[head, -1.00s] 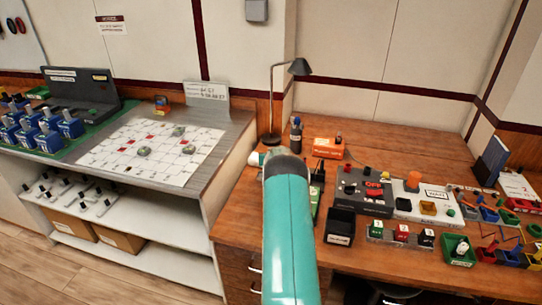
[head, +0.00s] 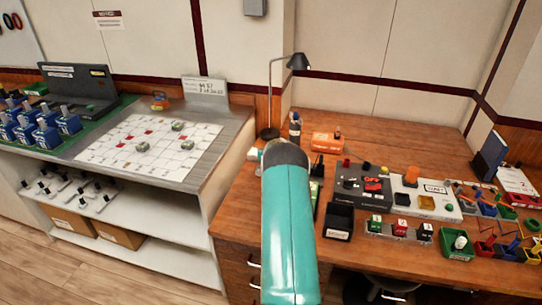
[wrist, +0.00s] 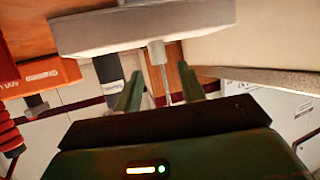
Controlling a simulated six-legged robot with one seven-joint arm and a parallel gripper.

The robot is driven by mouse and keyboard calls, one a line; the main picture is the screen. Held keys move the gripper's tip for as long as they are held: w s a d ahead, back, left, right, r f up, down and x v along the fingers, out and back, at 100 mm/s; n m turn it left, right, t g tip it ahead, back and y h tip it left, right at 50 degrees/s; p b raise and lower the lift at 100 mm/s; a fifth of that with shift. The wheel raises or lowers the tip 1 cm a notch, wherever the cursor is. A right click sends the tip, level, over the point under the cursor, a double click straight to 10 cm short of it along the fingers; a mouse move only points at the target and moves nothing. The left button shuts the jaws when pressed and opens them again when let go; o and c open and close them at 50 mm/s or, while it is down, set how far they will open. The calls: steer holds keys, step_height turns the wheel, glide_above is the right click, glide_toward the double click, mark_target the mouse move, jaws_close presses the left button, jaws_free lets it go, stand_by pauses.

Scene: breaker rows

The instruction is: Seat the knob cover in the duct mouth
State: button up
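My gripper (wrist: 160,88) shows in the wrist view with its two dark green fingers apart and nothing clearly held between them. A pale grey slab (wrist: 140,30) with a short stub crosses the picture just beyond the fingertips; I cannot tell what it is. In the head view my teal arm hides the gripper. I cannot tell for sure which thing is the knob cover; an orange cylinder (head: 411,175) stands on a white panel (head: 399,208) on the desk. The duct mouth is not clear either; a yellowish square piece (head: 427,202) sits on the same panel.
A black bin (head: 339,224), a dark switch panel (head: 362,188) and several coloured bins crowd the right.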

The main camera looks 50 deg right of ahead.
steer(key=v, duration=1)
steer(key=w+a+r+n+y, duration=0.25)
steer(key=w+a+r, duration=0.25)
steer(key=a+r, duration=0.75)
steer(key=s+a+r+n+y, duration=0.15)
steer(key=a+r, duration=0.25)
steer(key=a, duration=0.6)
steer(key=s+a+r+y, duration=0.15)
steer(key=a+r, duration=0.25)
steer(key=a, duration=0.6)
steer(key=s+a+r+n+g+y, duration=0.3)
steer(key=s+a+n+y, duration=0.1)
steer(key=s+a, duration=2.1)
steer(key=shift+a+n+y, duration=0.35)
steer(key=shift+a+n, duration=0.3)
steer(key=shift+n, duration=0.15)
steer(key=shift+r, duration=0.15)
